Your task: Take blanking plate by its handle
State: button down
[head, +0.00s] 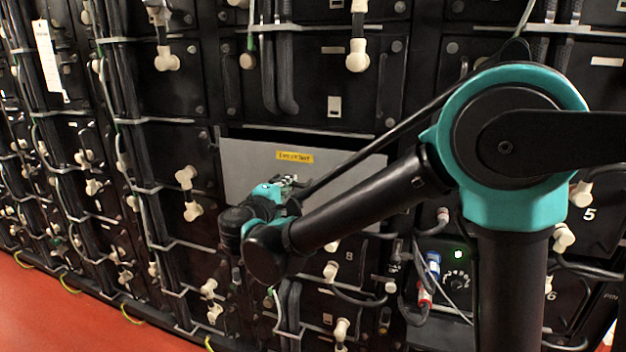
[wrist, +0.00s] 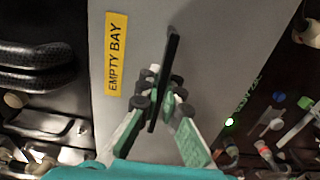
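The blanking plate (head: 235,155) is a light grey panel with a yellow "EMPTY BAY" label, set in the battery rack. It fills the middle of the wrist view (wrist: 215,40). Its handle (wrist: 173,45) is a slim black bar standing out from the plate. My gripper (wrist: 165,92) has one finger on each side of the handle, with the dark pads close against it, and looks shut on it. Contact at the fingertips is partly hidden by the bar. In the head view my gripper (head: 290,181) is at the plate's face, and my arm covers part of the plate.
Black battery units (head: 335,85) with pale terminals and cables surround the plate. Thick black cables (wrist: 40,65) lie left of it in the wrist view. A panel with a green light (head: 458,254) and coloured plugs stands lower right. Red floor (head: 60,310) is clear at lower left.

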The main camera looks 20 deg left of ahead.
jog(key=shift+s+a, duration=0.15)
jog(key=shift+s, duration=2.05)
jog(key=shift+w, duration=2.25)
jog(key=shift+s, duration=0.1)
jog(key=shift+s, duration=2.2)
jog(key=w, duration=0.9)
jog(key=w+d, duration=0.1)
jog(key=w, duration=0.4)
jog(key=shift+f, duration=0.35)
jog(key=shift+s, duration=0.1)
